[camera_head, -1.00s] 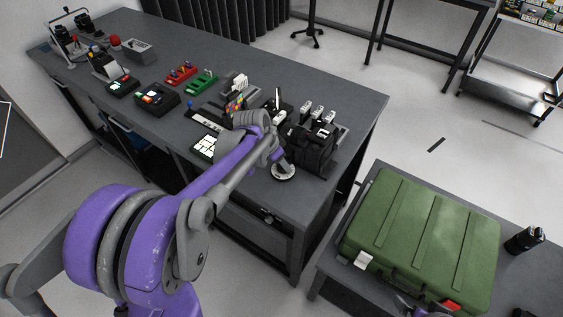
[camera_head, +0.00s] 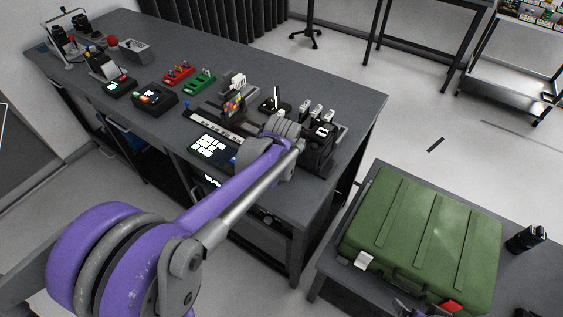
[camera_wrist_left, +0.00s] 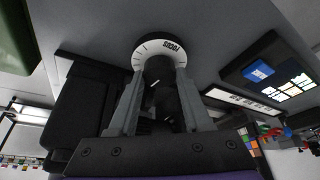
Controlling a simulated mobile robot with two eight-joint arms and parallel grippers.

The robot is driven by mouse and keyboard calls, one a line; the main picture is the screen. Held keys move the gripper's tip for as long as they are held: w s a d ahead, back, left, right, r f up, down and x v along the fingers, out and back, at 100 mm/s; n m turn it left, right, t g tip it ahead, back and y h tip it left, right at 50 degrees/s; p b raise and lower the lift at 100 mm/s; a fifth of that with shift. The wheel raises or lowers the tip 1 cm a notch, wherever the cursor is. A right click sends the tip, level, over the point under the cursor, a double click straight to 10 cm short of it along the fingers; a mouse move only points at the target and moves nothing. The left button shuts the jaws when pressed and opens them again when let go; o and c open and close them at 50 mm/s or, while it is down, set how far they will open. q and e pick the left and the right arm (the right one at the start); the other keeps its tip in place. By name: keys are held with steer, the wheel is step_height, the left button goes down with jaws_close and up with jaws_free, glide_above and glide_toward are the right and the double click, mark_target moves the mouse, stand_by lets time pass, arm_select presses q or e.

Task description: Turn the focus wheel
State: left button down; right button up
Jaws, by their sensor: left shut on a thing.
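The focus wheel (camera_wrist_left: 147,52) shows in the left wrist view as a white ring with dark marks and lettering around a dark knob. My left gripper (camera_wrist_left: 160,78) has one grey finger on each side of the knob and is shut on it. In the head view my left arm reaches over the dark bench, and its wrist hides the wheel and the fingers. A small part of my right gripper (camera_head: 408,309) shows at the bottom edge beside the green case; its fingers are not clear.
A black device (camera_head: 318,153) stands close to the right of my left wrist. A panel with white tiles (camera_head: 211,146) lies to its left on the bench (camera_head: 352,103). A green case (camera_head: 423,240) rests on a lower table at right. Small devices line the bench's far left.

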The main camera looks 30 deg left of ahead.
arm_select(q)
steer(key=shift+n+y, duration=0.3)
steer(key=shift+n, duration=0.5)
steer(key=shift+g, duration=0.3)
steer(key=shift+c, duration=1.7)
jaws_free()
steer(key=v, duration=1)
steer(key=shift+s+r+p, duration=0.15)
steer(key=shift+r+p, duration=0.2)
steer(key=shift+p, duration=0.05)
steer(key=shift+d, duration=0.1)
